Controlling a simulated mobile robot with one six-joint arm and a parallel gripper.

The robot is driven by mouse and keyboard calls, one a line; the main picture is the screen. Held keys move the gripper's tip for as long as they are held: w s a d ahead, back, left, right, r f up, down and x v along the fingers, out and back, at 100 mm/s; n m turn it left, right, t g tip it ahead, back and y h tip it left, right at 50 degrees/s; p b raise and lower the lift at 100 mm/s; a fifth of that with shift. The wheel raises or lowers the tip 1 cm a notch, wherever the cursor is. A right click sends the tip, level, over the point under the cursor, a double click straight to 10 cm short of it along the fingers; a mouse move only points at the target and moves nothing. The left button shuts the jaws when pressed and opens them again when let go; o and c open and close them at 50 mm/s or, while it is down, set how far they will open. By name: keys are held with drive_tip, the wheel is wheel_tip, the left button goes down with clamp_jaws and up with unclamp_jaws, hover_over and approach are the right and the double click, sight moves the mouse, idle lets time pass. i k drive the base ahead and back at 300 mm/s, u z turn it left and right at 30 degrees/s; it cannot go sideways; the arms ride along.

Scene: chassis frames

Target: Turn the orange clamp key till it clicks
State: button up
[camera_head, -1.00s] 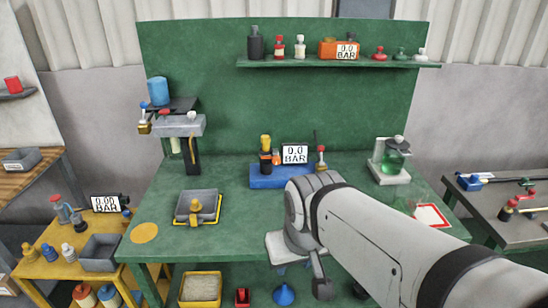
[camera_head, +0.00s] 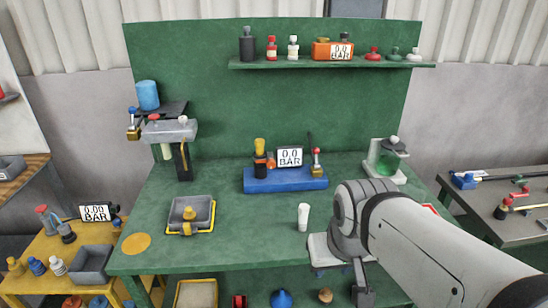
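A blue base (camera_head: 285,180) stands on the green bench (camera_head: 240,225). On it are a dark post with an orange-yellow top (camera_head: 260,146), a small orange-red part (camera_head: 271,161), a "0.0 BAR" display (camera_head: 290,157) and a red-topped brass fitting (camera_head: 317,160). I cannot tell which orange part is the clamp key. My arm reaches in from the lower right, in front of the bench. A dark part at its end (camera_head: 362,288) hangs down, well right of and nearer than the blue base. Its fingertips are not clear, so I cannot see whether my gripper is open.
A white cylinder (camera_head: 303,217) stands upright on the bench before the blue base. A grey tray (camera_head: 190,228) with a brass knob sits left, below a press (camera_head: 170,130). A green flask stand (camera_head: 387,160) is right. An orange box (camera_head: 320,49) is on the shelf (camera_head: 260,65).

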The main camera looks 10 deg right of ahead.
sight(271, 163)
drive_tip(key=u, duration=0.05)
drive_tip(key=i, duration=1)
drive_tip(key=z, duration=0.05)
drive_tip(key=k, duration=1.15)
drive_tip(key=z, duration=0.75)
drive_tip(key=i, duration=1.2)
drive_tip(key=u, duration=0.25)
